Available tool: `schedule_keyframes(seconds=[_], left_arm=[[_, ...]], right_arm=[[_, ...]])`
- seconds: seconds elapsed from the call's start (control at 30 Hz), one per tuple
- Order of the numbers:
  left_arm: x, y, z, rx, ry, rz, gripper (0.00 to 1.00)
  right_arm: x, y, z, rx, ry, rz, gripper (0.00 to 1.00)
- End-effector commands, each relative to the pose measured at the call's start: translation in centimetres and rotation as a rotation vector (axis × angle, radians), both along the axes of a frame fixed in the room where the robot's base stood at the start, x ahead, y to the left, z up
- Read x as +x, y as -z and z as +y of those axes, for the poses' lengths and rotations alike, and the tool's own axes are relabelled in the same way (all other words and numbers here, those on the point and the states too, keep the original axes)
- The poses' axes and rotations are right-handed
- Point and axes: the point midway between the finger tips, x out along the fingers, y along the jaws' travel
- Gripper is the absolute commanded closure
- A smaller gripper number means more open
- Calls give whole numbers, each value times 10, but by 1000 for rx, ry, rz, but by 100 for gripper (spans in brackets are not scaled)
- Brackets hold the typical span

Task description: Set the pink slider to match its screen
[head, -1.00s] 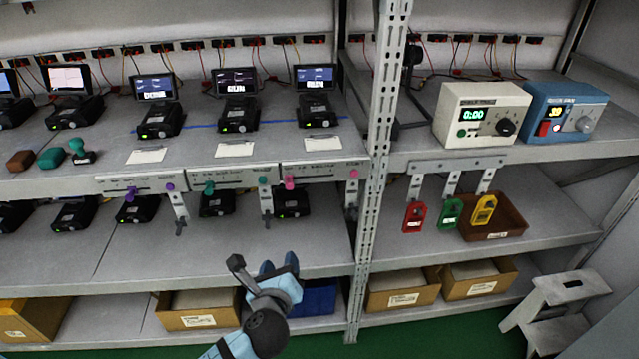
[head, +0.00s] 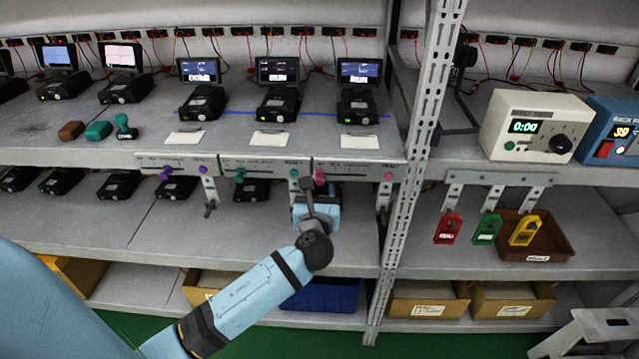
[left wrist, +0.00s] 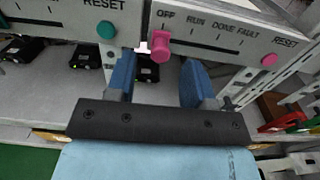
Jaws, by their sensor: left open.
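The pink slider (head: 320,177) sits at the left end of its slot on the right-hand grey panel (head: 350,170) at the shelf edge. In the left wrist view the slider (left wrist: 159,49) is beneath the OFF mark; RUN, DONE and FAULT follow to its right. The screen (head: 359,72) above that panel is lit blue with white text too small to read. My left gripper (left wrist: 160,75) is open, its two blue fingers either side of and just below the slider, not visibly gripping it. In the head view my left gripper (head: 318,192) is below the panel. My right gripper is not visible.
A pink reset button (head: 388,176) is right of the slot. Panels with a teal slider (head: 240,175) and a purple slider (head: 166,173) lie to the left. A metal post (head: 425,170) stands to the right. Several hooks hang below the shelf edge.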

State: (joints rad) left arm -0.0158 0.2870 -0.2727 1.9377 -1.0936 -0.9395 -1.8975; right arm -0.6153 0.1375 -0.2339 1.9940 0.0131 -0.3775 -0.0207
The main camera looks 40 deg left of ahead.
Motion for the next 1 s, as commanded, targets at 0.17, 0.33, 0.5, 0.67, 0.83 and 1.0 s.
schedule_keyframes(seconds=[0.17,0.33,0.5,0.67,0.83,1.0], left_arm=[[17,0,10,0,0,0,52],[22,0,13,-1,0,0,52],[22,0,13,-1,1,0,52],[22,0,13,-1,1,0,80],[22,1,13,-1,1,0,100],[27,-1,6,-4,2,0,100]], right_arm=[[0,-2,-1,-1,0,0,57],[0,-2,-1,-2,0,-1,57],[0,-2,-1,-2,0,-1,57],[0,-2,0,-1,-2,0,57],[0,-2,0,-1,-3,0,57],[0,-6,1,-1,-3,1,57]])
